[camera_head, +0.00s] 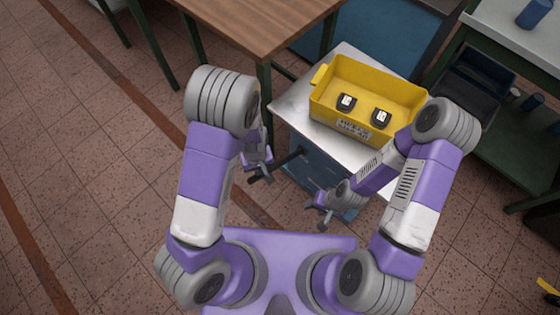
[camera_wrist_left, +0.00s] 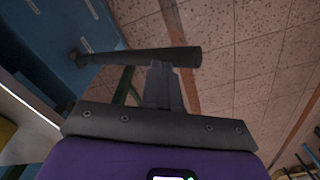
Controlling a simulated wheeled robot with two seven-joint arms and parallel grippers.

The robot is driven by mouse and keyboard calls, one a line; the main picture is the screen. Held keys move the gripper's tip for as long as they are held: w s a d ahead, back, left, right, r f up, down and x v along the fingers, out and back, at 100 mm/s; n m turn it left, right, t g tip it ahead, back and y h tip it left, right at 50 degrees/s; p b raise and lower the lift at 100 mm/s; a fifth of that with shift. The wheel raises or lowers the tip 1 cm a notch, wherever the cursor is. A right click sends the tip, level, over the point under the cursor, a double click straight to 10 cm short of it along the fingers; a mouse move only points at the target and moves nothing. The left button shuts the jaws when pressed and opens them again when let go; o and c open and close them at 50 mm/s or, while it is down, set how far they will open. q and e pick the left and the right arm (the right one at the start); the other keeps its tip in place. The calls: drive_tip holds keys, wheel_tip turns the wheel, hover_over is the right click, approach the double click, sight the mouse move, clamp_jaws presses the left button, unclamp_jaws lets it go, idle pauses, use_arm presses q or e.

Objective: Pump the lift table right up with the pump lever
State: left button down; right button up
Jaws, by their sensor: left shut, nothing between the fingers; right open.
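The lift table has a pale metal top (camera_head: 290,108) and a blue body (camera_head: 312,172) below it. The pump lever (camera_head: 291,159) is a dark bar sticking out from the blue body toward the left. In the left wrist view the lever (camera_wrist_left: 130,56) runs across, just beyond the fingertips. My left gripper (camera_head: 262,174) is at the lever's outer end, its fingers (camera_wrist_left: 161,72) shut with nothing between them; I cannot tell whether they touch the bar. My right gripper (camera_head: 323,217) is open and empty in front of the blue body.
A yellow crate (camera_head: 345,68) with two dark, white-labelled pieces in it stands on the lift table top. A wooden table (camera_head: 255,25) stands close at the back left. A green-framed bench with a black bin (camera_head: 470,85) stands at the right. The tiled floor (camera_head: 90,170) at left is clear.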

idle(0.4)
use_arm(q)
wheel_tip(320, 180, down, 8)
drive_tip(key=b, duration=0.3)
drive_tip(key=shift+r, duration=0.2)
drive_tip(key=shift+w+f, duration=0.15)
drive_tip(key=shift+f, duration=0.3)
wheel_tip(320, 180, down, 6)
drive_tip(key=s+a, duration=0.1)
drive_tip(key=shift+s+a+b, duration=0.2)
drive_tip(key=shift+s+b, duration=0.1)
drive_tip(key=shift+s, duration=0.05)
drive_tip(key=r+p, duration=0.3)
drive_tip(key=w+d+r+p, duration=0.1)
drive_tip(key=r+p, duration=0.6)
drive_tip(key=r, duration=0.1)
drive_tip(key=shift+w+d+r+p, duration=0.1)
drive_tip(key=shift+w+d+p, duration=0.05)
drive_tip(key=shift+d+p, duration=0.15)
drive_tip(key=shift+a, duration=0.1)
